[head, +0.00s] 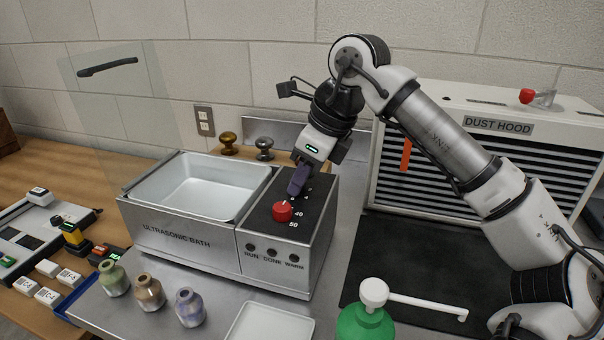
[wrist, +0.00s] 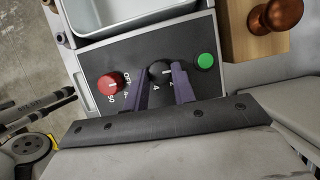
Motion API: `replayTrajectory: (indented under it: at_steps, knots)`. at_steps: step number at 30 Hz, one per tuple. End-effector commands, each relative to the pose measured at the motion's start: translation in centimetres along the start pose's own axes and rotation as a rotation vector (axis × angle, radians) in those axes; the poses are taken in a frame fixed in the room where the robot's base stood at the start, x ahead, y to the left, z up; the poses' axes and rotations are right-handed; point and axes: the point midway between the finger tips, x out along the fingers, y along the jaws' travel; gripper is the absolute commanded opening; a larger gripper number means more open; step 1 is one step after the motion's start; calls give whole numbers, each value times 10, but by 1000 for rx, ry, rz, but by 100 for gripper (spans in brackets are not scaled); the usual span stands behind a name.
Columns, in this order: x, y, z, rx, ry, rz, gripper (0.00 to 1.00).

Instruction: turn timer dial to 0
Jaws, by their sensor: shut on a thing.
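The ultrasonic bath (head: 185,228) is a steel box with an open white basin and a black control panel on its right. In the wrist view, a black timer dial (wrist: 159,71) with a white pointer line sits on the panel between a red knob (wrist: 110,84) and a green button (wrist: 205,61). Numbers 2 and 4 show beside the dial; no 0 is legible. My gripper (wrist: 164,78) is shut on the dial, with its purple fingers on either side. In the head view, my gripper (head: 297,184) hides the dial; the red knob (head: 282,211) shows in front.
Small bottles (head: 150,292) stand in front of the bath, near a white tray (head: 268,324). A green wash bottle (head: 366,322) stands at the front right. A dust hood (head: 480,150) is behind my arm. Brass and grey knobs (head: 228,142) stand behind the bath.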

Motion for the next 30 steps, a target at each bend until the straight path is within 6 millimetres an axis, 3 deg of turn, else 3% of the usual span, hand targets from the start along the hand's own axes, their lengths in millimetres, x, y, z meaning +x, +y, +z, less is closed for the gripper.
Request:
replayTrajectory:
  at_steps: [11, 12, 16, 26, 30]
  knots:
    - [0, 0, 0, -4, 1, 2, 3]
    - [0, 0, 0, -4, 1, 2, 30]
    - [0, 0, 0, -3, 1, 2, 47]
    - [-2, 0, 0, -2, 1, 1, 48]
    - [-17, 0, 0, -2, -1, -2, 48]
